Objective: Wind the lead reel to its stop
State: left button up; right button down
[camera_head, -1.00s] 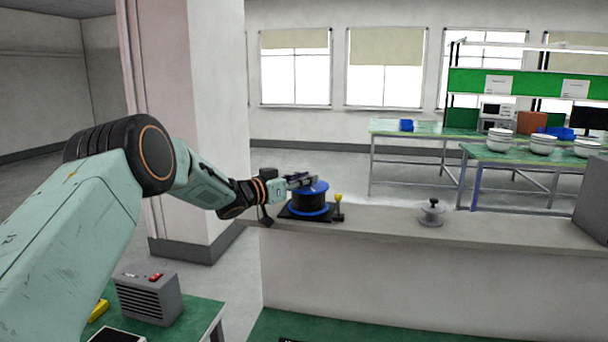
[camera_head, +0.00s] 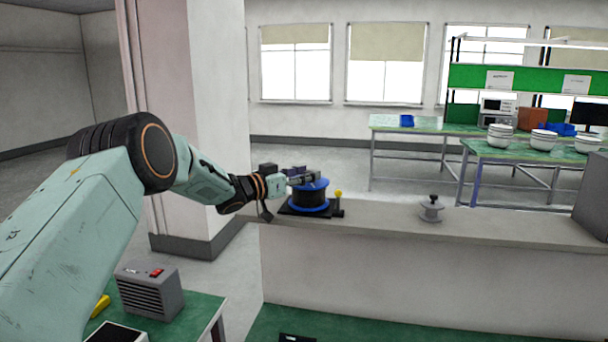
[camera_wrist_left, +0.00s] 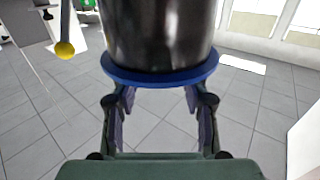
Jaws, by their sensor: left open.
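The lead reel (camera_head: 310,195) stands on a dark base on the grey ledge, with a black drum and blue flanges. A small post with a yellow ball (camera_head: 338,194) stands at its right. My left gripper (camera_head: 304,178) is at the reel's top, reaching in from the left. In the left wrist view, which looks upside down, the open fingers (camera_wrist_left: 159,98) lie on either side, at the blue flange (camera_wrist_left: 160,76). I cannot tell whether they touch it. The yellow ball (camera_wrist_left: 64,49) shows at the upper left there. Any handle on the reel is hidden. My right gripper is out of view.
A grey spool-like part (camera_head: 431,209) stands farther right on the ledge (camera_head: 385,222). A pale pillar (camera_head: 215,130) rises behind my left arm. A grey vented box (camera_head: 148,292) sits on a green bench at lower left. The ledge between reel and spool is clear.

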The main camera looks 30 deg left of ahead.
pick_arm(q)
jog(key=shift+s+a, duration=0.1)
jog(key=v, duration=1.1)
jog(key=shift+s, duration=0.4)
jog(key=shift+a, duration=0.1)
